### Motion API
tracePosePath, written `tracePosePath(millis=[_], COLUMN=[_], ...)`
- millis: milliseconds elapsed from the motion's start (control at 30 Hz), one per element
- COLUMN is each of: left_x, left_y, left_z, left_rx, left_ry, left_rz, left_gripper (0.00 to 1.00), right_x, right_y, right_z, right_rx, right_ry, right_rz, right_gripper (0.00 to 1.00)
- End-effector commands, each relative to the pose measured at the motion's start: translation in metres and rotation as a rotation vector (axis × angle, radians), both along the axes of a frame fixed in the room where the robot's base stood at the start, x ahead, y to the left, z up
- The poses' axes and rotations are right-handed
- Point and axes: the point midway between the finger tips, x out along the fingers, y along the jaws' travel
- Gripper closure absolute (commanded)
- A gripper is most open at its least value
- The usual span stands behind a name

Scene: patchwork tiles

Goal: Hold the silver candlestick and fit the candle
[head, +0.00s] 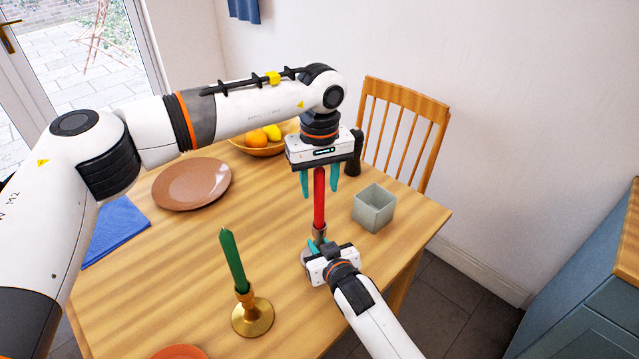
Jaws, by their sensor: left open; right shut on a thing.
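A red candle (319,203) stands upright in the top of the silver candlestick (318,234). My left gripper (319,187) points down with its teal fingers open on either side of the candle's upper part. The candle's top is hidden by the gripper body. My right gripper (318,247) comes in from the lower right and is shut on the silver candlestick, below the candle. The candlestick's base is mostly hidden behind the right gripper.
A brass candlestick (253,317) with a green candle (232,260) stands at the front left. A grey square pot (373,208) is close on the right. A brown plate (192,184), a fruit bowl (255,150), a dark pepper mill (354,155) and a blue cloth (117,231) are further off.

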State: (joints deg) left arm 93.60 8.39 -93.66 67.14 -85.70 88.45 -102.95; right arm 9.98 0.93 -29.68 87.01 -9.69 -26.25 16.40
Motion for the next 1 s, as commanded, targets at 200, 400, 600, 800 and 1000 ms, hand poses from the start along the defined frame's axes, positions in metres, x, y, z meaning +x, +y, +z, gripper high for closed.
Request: tracePosePath(millis=[200,400,600,800,1000], left_x=[0.000,0.000,0.000,0.000,0.000], left_y=[-0.001,0.000,0.000,0.000,0.000], left_z=[0.044,0.084,0.107,0.112,0.114], left_rx=[-0.002,0.000,0.000,0.000,0.000], left_ry=[-0.005,-0.003,-0.001,0.000,-0.001], left_rz=[0.000,0.000,-0.001,-0.001,0.000], left_gripper=[0.55,0.55,0.55,0.55,0.55], right_x=[0.000,0.000,0.000,0.000,0.000], right_y=[0.000,0.000,0.000,0.000,0.000], right_z=[0.000,0.000,0.000,0.000,0.000], right_rx=[0.001,0.001,0.000,0.000,0.001], right_ry=[0.000,0.000,0.000,0.000,0.000], right_rz=[0.000,0.000,0.000,0.000,0.000], right_gripper=[1.00,1.00,1.00,1.00,1.00])
